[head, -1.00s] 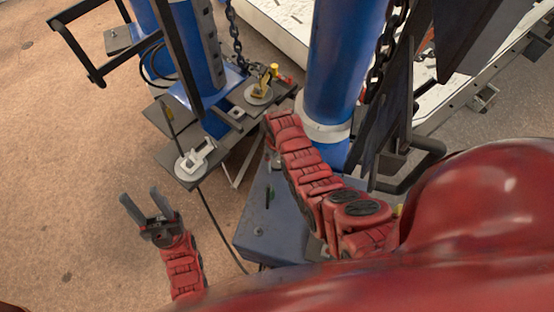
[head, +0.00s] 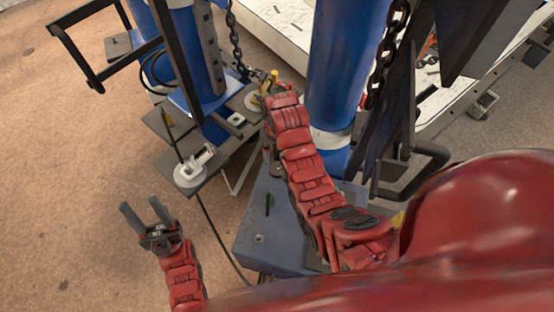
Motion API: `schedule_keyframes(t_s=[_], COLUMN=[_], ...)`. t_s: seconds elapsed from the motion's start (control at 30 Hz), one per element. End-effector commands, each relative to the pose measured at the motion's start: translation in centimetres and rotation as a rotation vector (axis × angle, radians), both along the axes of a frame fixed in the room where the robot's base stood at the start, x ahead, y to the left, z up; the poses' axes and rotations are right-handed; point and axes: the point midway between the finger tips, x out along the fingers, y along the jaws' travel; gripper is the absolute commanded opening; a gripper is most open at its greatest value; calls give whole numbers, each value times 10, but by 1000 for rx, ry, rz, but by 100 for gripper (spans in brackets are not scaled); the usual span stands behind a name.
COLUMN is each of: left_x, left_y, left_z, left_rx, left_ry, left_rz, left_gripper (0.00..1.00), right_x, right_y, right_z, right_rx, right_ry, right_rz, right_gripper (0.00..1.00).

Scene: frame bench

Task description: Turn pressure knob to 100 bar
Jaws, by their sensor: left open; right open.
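I cannot make out a knob that is clearly the pressure knob, nor any bar scale. A small fitting with yellow (head: 274,76) and red parts sits at the far end of the dark bench plate, close to my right wrist. Next to it is a pale round disc (head: 253,103), partly covered. My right arm (head: 305,165) reaches up over the blue-grey box, and its gripper is hidden beyond the wrist. My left gripper (head: 147,218) is open and empty over the bare floor at the lower left, apart from the bench.
Two blue columns (head: 342,75) rise from the bench, with chains beside them. A silver lever on a round base (head: 192,170) stands on the near plate corner. A black bar frame (head: 95,75) juts out at the upper left. A blue-grey box (head: 262,235) lies below my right arm.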

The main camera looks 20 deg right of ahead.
Motion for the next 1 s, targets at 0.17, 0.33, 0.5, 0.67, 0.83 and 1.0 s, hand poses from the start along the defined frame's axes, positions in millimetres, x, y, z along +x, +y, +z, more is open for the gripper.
schedule_keyframes(t_s=[0.17, 0.33, 0.5, 0.67, 0.83, 1.0], left_x=[0, 0, 0, 0, 0, 0], left_y=[0, 0, 0, 0, 0, 0], left_z=[45, 62, 66, 65, 65, 65], left_rx=[0, 0, 0, 0, 0, 0], left_ry=[-2, -1, -1, -1, -1, -1], left_rz=[0, 0, 0, 0, 0, 0], left_gripper=[50, 50, 50, 50, 50, 50], right_x=[1, 1, 1, 1, 1, 1], right_y=[-1, -1, -1, -1, -1, -1], right_z=[49, 65, 69, 68, 68, 68], right_rx=[-1, -1, -1, -1, -1, -1], right_ry=[0, 0, 0, 0, 0, 0], right_rz=[-1, -1, -1, 0, 0, -1], right_gripper=[100, 100, 100, 100, 100, 100])
